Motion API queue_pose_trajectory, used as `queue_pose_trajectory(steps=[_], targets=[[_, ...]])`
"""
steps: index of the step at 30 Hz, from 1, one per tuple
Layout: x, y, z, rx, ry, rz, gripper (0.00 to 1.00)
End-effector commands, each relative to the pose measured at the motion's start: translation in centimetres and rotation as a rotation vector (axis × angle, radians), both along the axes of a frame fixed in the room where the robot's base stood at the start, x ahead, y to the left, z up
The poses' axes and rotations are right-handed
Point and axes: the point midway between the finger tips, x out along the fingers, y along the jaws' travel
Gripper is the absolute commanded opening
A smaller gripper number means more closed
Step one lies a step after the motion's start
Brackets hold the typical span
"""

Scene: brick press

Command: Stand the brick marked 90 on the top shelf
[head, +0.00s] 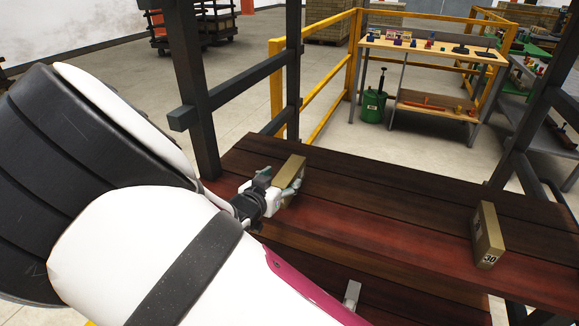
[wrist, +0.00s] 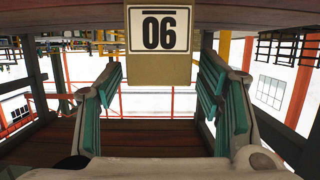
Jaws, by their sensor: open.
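The brick marked 90 (head: 290,171) is tan and stands upright on a dark red-brown plank shelf (head: 370,215), near its left end. In the wrist view the same brick (wrist: 158,68) appears upside down, so its label reads as 06, and it meets the planks at the top of the picture. My gripper (head: 281,186) is at the brick, reaching in from the left. In the wrist view my gripper (wrist: 163,88) is open, with its green-padded fingers to either side of the brick and gaps showing on both sides. In the head view, my arm hides part of the shelf.
A second tan brick marked 30 (head: 488,236) stands at the shelf's right. Dark posts (head: 192,90) rise at the shelf's corners. A lower shelf level shows below, with a small light object (head: 351,294). Between the two bricks the shelf is clear. A workbench (head: 432,48) stands beyond.

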Motion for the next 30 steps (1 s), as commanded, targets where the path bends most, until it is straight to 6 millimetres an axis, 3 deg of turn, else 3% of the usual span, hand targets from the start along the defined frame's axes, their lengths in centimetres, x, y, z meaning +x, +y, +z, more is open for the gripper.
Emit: queue_pose_trajectory(steps=[8, 17, 24, 25, 30], targets=[[1.4, -0.6, -0.6, -0.002, 0.000, -0.001, 0.61], [4.8, -2.0, -2.1, -0.002, 0.000, -0.001, 0.61], [5.1, -2.1, -2.1, 0.001, 0.001, 0.001, 0.61], [5.1, -2.1, -2.1, 0.001, 0.001, 0.001, 0.59], [5.1, -2.1, -2.1, 0.000, 0.000, 0.001, 0.20]])
